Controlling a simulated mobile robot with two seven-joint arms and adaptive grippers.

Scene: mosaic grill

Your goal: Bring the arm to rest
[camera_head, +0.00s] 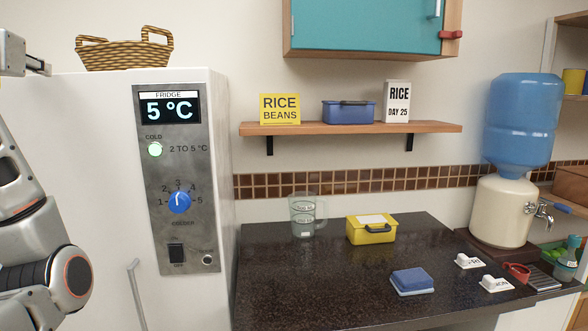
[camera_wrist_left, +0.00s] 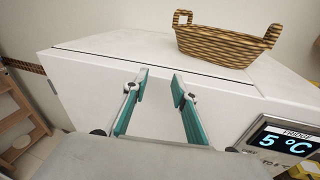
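My left arm (camera_head: 50,255) rises along the left edge of the head view in front of the white fridge (camera_head: 100,120). Only part of my left gripper (camera_head: 38,66) shows there, at the upper left near the fridge's top edge. In the left wrist view the two teal-padded fingers of the left gripper (camera_wrist_left: 160,78) stand apart with nothing between them. They point toward the fridge's top front edge, with white fridge surface behind the gap. My right arm and right gripper are in neither view.
A wicker basket (camera_head: 125,50) stands on the fridge. A wooden shelf (camera_head: 350,129) and teal cabinet (camera_head: 365,25) hang above.

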